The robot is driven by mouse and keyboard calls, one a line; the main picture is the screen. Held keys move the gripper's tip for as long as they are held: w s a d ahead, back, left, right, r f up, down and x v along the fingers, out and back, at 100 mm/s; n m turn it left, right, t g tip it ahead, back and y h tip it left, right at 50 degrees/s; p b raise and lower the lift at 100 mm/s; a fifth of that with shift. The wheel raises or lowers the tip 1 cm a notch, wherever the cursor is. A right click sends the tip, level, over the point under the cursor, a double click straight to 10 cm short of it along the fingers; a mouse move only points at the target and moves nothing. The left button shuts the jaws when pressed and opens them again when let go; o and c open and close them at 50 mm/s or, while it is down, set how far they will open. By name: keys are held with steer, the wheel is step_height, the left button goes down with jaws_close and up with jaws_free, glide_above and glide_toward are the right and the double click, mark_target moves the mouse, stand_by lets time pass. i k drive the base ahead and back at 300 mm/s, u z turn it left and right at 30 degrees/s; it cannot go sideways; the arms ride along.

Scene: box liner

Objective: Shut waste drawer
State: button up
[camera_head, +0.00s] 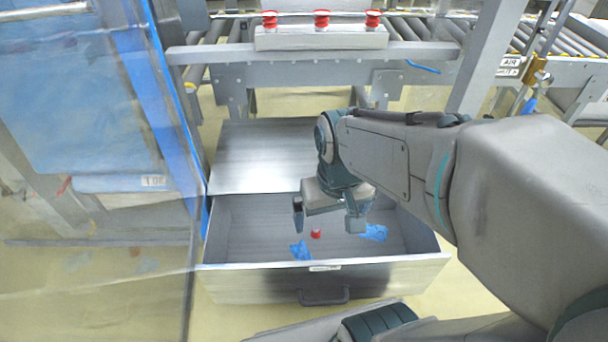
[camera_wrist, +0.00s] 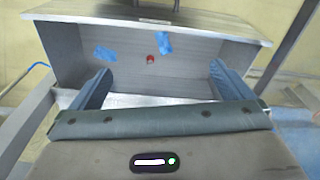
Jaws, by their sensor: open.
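The waste drawer (camera_head: 240,284) is a grey metal drawer, pulled out from under a metal cover plate (camera_head: 259,155). Its front has a dark handle (camera_head: 324,296) below a small label. Inside lie a red cap-like piece (camera_head: 316,233) and blue scraps (camera_head: 300,250). My gripper (camera_head: 327,222) is over the drawer, fingers apart and empty. The wrist view also shows the drawer (camera_wrist: 62,52) beyond my gripper (camera_wrist: 160,85), with the red piece and blue scraps between the fingertips' directions. The handle shows only partly at the top of the wrist view.
A roller conveyor (camera_head: 420,32) with a grey bar carrying red knobs (camera_head: 321,19) stands behind the drawer. A clear panel with a blue edge (camera_head: 165,110) stands close on the left. A metal post (camera_head: 485,60) rises at the back right. Yellowish floor is free right of the drawer.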

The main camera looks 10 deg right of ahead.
mark_target(247, 257)
steer(key=u, duration=0.05)
steer(key=k, duration=0.5)
steer(key=u, duration=1.3)
steer(key=k, duration=1.05)
steer(key=z, duration=1.05)
steer(key=i, duration=0.5)
